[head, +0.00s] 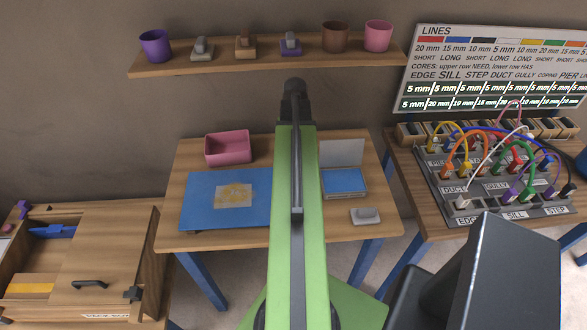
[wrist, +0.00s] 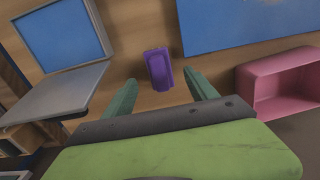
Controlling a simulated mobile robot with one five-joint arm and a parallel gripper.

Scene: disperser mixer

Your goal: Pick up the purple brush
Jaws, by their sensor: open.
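A purple block-shaped item (wrist: 158,69), which looks like the purple brush, lies on the wooden table in the wrist view. My gripper (wrist: 161,80) is open, with one green finger on each side of it. The item shows between the fingertips, and I see no contact; the height gap cannot be told. In the head view my green arm hides this item and the gripper's fingers. Another small item with a purple base and grey top (head: 291,45) stands on the wall shelf.
The table carries a blue mat (head: 200,214), a pink bin (head: 228,148), an open case with a blue pad (head: 344,181) and a grey block (head: 365,216). A cable panel (head: 490,212) stands right, a wooden drawer box (head: 105,255) left.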

